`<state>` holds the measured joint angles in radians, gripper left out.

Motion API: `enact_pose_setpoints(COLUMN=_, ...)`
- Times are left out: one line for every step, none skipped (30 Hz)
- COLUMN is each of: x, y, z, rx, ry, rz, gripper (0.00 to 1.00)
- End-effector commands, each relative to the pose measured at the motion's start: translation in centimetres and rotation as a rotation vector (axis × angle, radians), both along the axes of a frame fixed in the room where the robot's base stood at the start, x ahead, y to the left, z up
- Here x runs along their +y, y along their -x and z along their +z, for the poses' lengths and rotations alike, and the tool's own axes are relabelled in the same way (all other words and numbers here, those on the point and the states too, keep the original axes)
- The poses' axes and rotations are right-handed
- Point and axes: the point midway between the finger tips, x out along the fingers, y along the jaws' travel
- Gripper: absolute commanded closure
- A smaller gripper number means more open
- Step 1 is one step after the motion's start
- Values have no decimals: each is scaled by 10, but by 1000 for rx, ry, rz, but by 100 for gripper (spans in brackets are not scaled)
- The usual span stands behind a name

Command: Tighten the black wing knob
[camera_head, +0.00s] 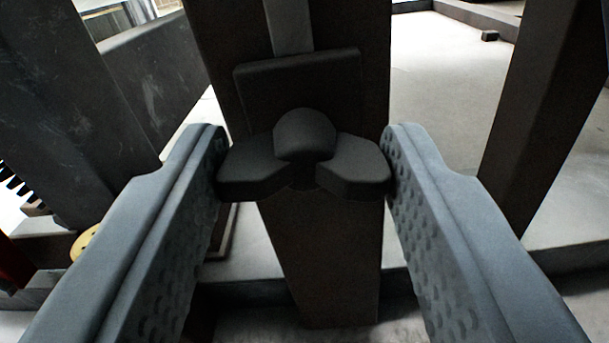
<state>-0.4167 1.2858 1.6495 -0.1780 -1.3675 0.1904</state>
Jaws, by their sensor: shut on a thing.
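The black wing knob (304,140) is in the middle of the view, with a rounded hub and two wings angled slightly downward. It sits in front of a dark rectangular plate (262,85) on a dark upright post (325,260). My gripper (305,165) has one grey finger on each side of the knob. The fingertips touch the outer ends of the two wings, so it is shut on the knob. The knob's shaft behind the hub is hidden.
A dark slanted beam (560,100) stands to the right, and another dark beam (60,110) to the left. A yellow round part (86,241) shows behind the left finger. Pale open floor (445,90) lies behind, with a small dark block (489,36) on it.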

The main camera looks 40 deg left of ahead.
Motion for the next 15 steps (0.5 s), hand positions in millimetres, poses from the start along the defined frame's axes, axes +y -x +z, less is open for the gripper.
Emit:
enact_pose_setpoints(x=0, y=0, z=0, rx=23, ry=-34, rz=0, gripper=79)
enact_pose_setpoints(x=0, y=0, z=0, rx=38, ry=-57, rz=0, gripper=79)
enact_pose_setpoints(x=0, y=0, z=0, rx=60, ry=-89, rz=0, gripper=79)
enact_pose_setpoints(x=0, y=0, z=0, rx=76, ry=-113, rz=0, gripper=79)
enact_pose_setpoints(x=0, y=0, z=0, rx=91, ry=-136, rz=0, gripper=79)
enact_pose_setpoints(x=0, y=0, z=0, rx=113, ry=-169, rz=0, gripper=79)
enact_pose_setpoints(x=0, y=0, z=0, rx=129, ry=-192, rz=0, gripper=79)
enact_pose_setpoints(x=0, y=0, z=0, rx=145, ry=-216, rz=0, gripper=79)
enact_pose_setpoints(x=0, y=0, z=0, rx=167, ry=-248, rz=0, gripper=79)
enact_pose_setpoints(x=0, y=0, z=0, rx=182, ry=-272, rz=0, gripper=79)
enact_pose_setpoints(x=-1, y=0, z=0, rx=198, ry=-295, rz=0, gripper=79)
enact_pose_setpoints(x=-1, y=0, z=0, rx=220, ry=-327, rz=0, gripper=79)
enact_pose_setpoints(x=-1, y=0, z=0, rx=235, ry=-350, rz=0, gripper=79)
enact_pose_setpoints(x=-1, y=0, z=0, rx=251, ry=-374, rz=0, gripper=79)
enact_pose_setpoints(x=-1, y=0, z=0, rx=273, ry=-406, rz=0, gripper=79)
